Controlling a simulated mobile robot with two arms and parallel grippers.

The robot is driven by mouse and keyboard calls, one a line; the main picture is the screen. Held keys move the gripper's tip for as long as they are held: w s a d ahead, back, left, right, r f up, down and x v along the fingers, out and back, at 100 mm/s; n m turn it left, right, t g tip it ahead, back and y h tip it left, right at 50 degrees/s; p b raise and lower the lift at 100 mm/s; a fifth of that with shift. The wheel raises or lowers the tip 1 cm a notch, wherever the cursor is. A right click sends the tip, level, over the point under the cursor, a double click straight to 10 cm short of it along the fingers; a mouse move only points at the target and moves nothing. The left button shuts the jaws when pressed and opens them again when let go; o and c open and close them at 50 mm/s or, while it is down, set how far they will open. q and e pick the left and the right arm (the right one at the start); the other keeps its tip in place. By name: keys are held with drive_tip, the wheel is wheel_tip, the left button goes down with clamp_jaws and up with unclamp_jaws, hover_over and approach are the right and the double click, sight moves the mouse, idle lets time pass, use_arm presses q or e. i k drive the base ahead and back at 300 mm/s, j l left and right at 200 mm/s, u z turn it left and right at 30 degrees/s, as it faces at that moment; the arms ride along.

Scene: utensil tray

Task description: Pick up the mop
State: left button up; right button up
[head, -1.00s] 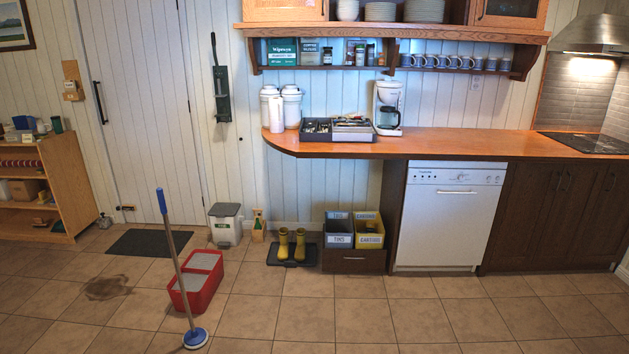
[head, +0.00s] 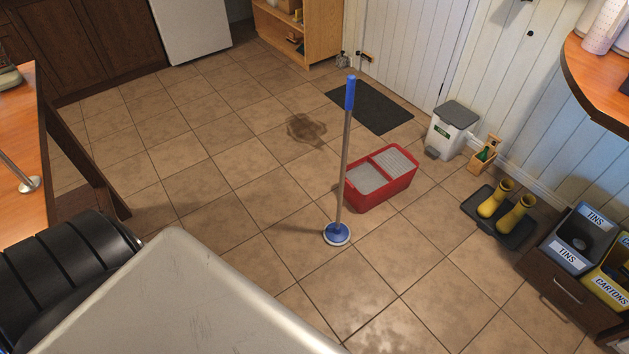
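The mop (head: 345,150) stands nearly upright on the tiled floor in the middle of the head view. It has a blue grip at the top, a grey pole and a round blue head with a pale rim at the floor. Behind it and to the right is a red bucket (head: 381,193) with grey inner trays; the pole overlaps its left edge in the picture. I cannot tell whether the mop touches the bucket. Neither of my grippers is in view.
A brown stain (head: 306,129) lies on the floor behind the mop, near a dark mat (head: 370,107). A white bin (head: 450,130), yellow boots on a tray (head: 487,226) and sorting bins (head: 573,240) line the right. A wooden table (head: 27,150) stands left.

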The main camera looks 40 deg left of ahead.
sight(337, 233)
drive_tip(key=i+j+u, duration=0.4)
drive_tip(key=i+u, duration=0.15)
drive_tip(key=i, duration=0.25)
drive_tip(key=i+j+u, duration=0.1)
drive_tip(key=i+u, duration=0.2)
drive_tip(key=i, duration=0.1)
